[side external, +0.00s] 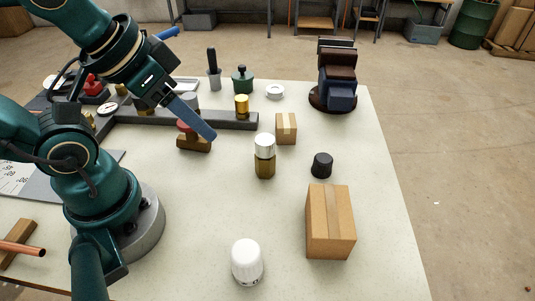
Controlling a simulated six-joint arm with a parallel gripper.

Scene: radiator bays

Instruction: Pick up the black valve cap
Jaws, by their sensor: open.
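The black valve cap (321,165) stands upright on the pale table, right of centre, behind the larger cardboard box and apart from it. My gripper (212,136) is in the air at the left, above the small wooden block with a red top. It is well to the left of the black cap. One blue finger shows clearly and the other is hidden behind it. My gripper is open, and I see nothing held in it.
A larger cardboard box (330,222) stands in front of the cap. A white knob (247,262) is near the front.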

